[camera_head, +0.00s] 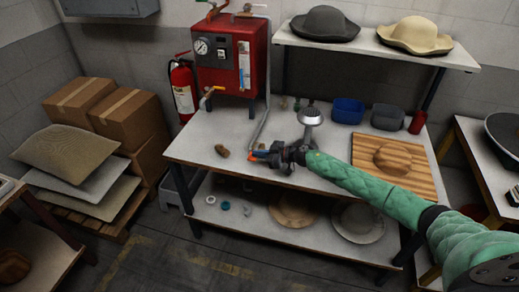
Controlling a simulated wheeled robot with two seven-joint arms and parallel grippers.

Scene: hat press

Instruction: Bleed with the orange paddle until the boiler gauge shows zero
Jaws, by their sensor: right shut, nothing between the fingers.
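The red boiler (231,62) stands at the back left of the white work table. Its round white gauge (201,46) is on the front; the needle is too small to read. An orange-yellow lever (212,90) sticks out low on the boiler's left front. My right gripper (262,156) is shut and empty over the middle of the table, apart from the boiler. A small orange-red part (257,154) shows at its tip; I cannot tell whether this is the paddle or part of the gripper. My left gripper is out of view.
A grey hose (261,127) runs down from the boiler behind my gripper. A metal steamer head (310,117), a brown lump (222,151), a blue bin (347,111) and a wooden board (395,165) are on the table. The table's left front is mostly clear.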

